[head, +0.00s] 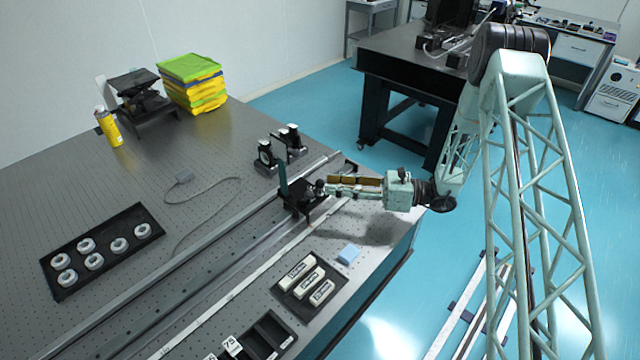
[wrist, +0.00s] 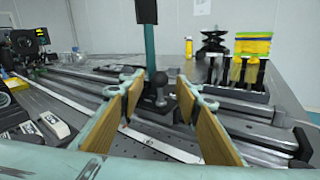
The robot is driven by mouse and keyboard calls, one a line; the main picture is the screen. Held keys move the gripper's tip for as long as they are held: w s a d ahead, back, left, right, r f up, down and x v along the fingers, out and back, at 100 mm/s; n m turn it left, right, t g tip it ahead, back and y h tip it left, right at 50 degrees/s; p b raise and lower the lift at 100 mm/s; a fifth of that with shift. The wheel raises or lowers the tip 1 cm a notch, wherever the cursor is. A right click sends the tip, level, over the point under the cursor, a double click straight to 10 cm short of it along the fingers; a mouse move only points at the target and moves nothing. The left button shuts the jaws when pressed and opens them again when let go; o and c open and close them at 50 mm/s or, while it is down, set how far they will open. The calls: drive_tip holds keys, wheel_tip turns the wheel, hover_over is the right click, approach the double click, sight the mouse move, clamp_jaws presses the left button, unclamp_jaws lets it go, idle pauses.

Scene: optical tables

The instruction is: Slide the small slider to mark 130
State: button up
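The slider (head: 300,203) is a dark carriage with an upright teal plate, sitting on the long rail (head: 215,245) near the table's right edge. In the wrist view the slider (wrist: 155,113) stands straight ahead, with a round black knob (wrist: 158,79) on a short stem on my side. My gripper (head: 322,188) reaches in from the right, close to the slider. In the wrist view my gripper (wrist: 160,95) is open, its wood-coloured finger pads on either side of the knob, with visible gaps. A pale scale strip (head: 230,292) runs along the rail; I cannot read the mark at the slider.
Black optic mounts (head: 266,155) stand behind the slider. A tray of white rings (head: 121,245) lies at left. The rail left of the slider looks clear.

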sight(320, 183)
drive_tip(key=shift+w+a, duration=0.15)
drive_tip(key=shift+a, duration=1.05)
drive_tip(key=shift+w+a, duration=0.15)
drive_tip(key=shift+a, duration=1.05)
clamp_jaws()
